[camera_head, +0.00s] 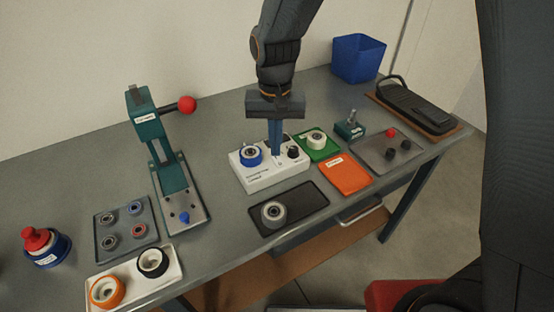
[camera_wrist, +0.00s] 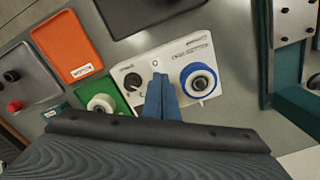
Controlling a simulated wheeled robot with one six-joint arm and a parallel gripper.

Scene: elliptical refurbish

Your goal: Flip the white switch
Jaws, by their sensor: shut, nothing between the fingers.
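A white control box (camera_head: 262,178) stands on the grey table, with a wheel in a blue ring (camera_head: 250,155) at its left and a black knob (camera_head: 293,152) at its right. My gripper (camera_head: 277,154) points down over the middle of the box, its blue fingers shut and empty. In the wrist view my fingertips (camera_wrist: 160,77) lie over the box (camera_wrist: 135,51) between the black knob (camera_wrist: 133,81) and the blue-ringed wheel (camera_wrist: 199,80). The white switch is not clearly seen; my fingers cover the middle of the panel. I cannot tell whether they touch it.
A teal press (camera_head: 165,150) with a red-ball lever stands to the left. A black tray (camera_head: 310,198) with a wheel lies in front of the box. A green tray (camera_head: 326,152) and an orange tray (camera_head: 345,178) lie close on the right. A blue bin (camera_head: 358,58) is behind.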

